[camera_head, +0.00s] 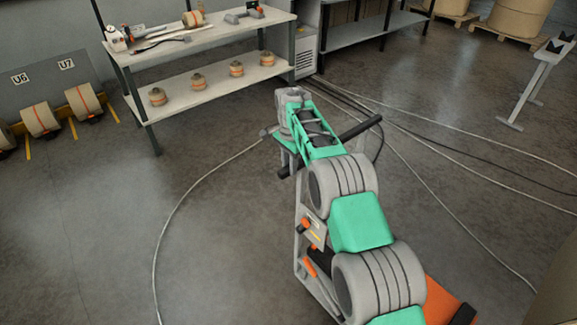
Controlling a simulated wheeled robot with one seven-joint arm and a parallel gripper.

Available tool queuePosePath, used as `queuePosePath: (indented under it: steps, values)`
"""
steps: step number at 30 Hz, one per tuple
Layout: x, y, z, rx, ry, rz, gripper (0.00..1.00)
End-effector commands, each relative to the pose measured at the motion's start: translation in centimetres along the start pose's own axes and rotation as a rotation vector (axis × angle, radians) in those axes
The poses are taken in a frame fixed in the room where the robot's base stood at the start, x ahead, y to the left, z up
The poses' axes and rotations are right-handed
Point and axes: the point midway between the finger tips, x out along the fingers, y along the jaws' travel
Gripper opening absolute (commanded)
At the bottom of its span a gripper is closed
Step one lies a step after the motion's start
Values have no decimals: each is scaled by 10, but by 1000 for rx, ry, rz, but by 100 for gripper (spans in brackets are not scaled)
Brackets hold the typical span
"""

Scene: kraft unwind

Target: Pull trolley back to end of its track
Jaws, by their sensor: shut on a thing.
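My green and grey arm reaches up from the bottom right to my gripper (287,146). My gripper is at a black bar (362,127), shut on it; the fingers are mostly hidden behind my wrist. The bar slants from lower left to upper right, with both ends showing past the arm. Below it is a grey frame (299,220) with a small panel (313,231) and orange handles, which looks like part of the trolley. My arm covers much of it. I cannot make out the track or its end.
A two-level shelf table (205,85) with tools and several small rolls stands at the back left. Rolls (41,119) rest by a wall marked U6 and U7 at the far left. Cables (172,215) cross the floor. A grey stand (535,85) is at right. The left floor is open.

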Motion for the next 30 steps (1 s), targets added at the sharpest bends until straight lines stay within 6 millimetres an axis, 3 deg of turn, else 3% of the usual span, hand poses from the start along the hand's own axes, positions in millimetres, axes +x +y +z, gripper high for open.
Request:
queuePosePath:
  steps: [10, 11, 18, 26, 30]
  values:
    - [-3, -3, -2, 6, 6, -10, 0]
    - [-3, -3, -2, 5, 6, -10, 26]
    - [-2, -4, 2, -2, 4, -7, 46]
    - [-1, -4, 3, -3, 3, -4, 48]
    - [-14, -5, 3, -4, 4, -8, 48]
